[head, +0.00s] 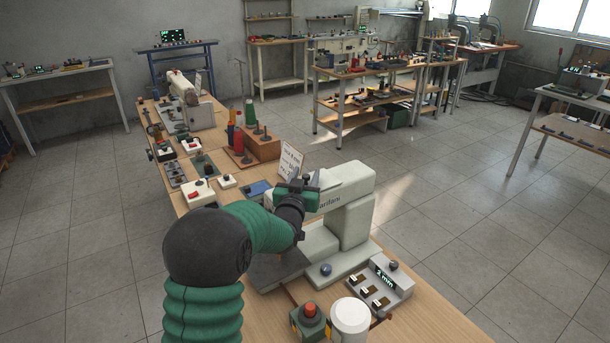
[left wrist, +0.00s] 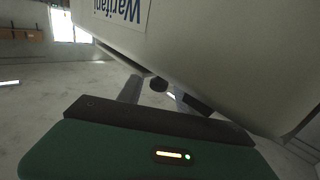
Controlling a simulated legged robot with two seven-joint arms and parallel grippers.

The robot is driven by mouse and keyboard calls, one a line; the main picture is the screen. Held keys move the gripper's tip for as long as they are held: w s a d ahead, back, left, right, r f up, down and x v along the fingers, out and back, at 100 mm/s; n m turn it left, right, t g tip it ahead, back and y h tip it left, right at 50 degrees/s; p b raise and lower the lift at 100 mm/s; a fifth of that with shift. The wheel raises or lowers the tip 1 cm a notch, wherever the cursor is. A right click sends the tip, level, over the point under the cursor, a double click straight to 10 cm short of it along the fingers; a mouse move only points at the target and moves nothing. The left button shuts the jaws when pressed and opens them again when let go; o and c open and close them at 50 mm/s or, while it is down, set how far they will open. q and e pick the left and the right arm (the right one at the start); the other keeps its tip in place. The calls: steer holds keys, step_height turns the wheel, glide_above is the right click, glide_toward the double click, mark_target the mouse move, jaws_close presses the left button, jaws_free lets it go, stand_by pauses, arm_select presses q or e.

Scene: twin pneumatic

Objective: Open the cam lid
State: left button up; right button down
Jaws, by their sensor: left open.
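A pale sewing machine (head: 348,190) with dark lettering stands on the long wooden bench. My left gripper (head: 303,184) is at the left end of its upper arm, beside the machine's head. In the left wrist view the pale machine casing (left wrist: 205,45) fills the upper right, with its lettering upside down. My left gripper's fingers (left wrist: 158,92) are apart, with a small dark round part (left wrist: 158,85) showing between them. I cannot tell whether they touch it. I cannot make out a separate cam lid; my gripper hides part of the machine's head. My right gripper is not in view.
A grey switch box (head: 380,290), a red-topped button box (head: 310,318) and a white cylinder (head: 350,318) stand at the bench's front. Thread spools (head: 237,138) and a sign (head: 291,161) stand behind my gripper. A second sewing machine (head: 187,105) is farther back.

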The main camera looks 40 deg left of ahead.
arm_select(q)
steer(key=shift+d+r, duration=0.1)
steer(key=shift+d, duration=0.25)
steer(key=shift+s+a, duration=0.1)
steer(key=shift+a, duration=0.2)
jaws_close()
steer(key=shift+d, duration=0.1)
stand_by(0.7)
